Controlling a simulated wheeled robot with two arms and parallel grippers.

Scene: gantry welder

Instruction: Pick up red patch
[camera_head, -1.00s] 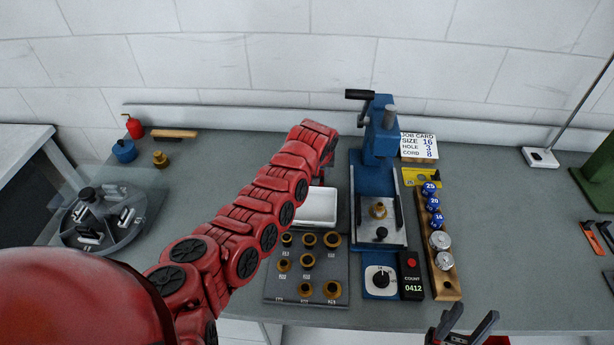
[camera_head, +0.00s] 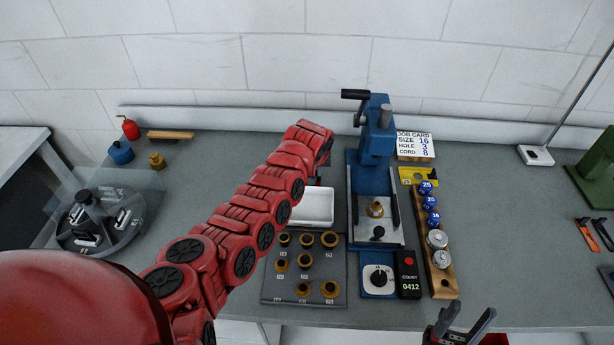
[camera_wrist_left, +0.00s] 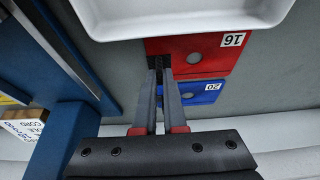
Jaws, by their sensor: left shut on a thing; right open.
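The red patch (camera_wrist_left: 200,55) is a flat red piece marked 16 with a small dark hole, seen in the left wrist view beside the white tray (camera_wrist_left: 180,14). My left gripper (camera_wrist_left: 160,66) is shut on its left edge. A blue patch (camera_wrist_left: 200,92) marked 20 lies right beside the red one, partly behind the fingers. In the head view my left arm hides the patches. My right gripper (camera_head: 462,322) is open and empty at the front edge of the bench.
A blue press (camera_head: 372,180) stands right of the tray, with a dark plate of brass rings (camera_head: 304,268) in front. A wooden rack (camera_head: 440,285) and a job card (camera_head: 414,145) are further right. A round carousel (camera_head: 98,222) is at left.

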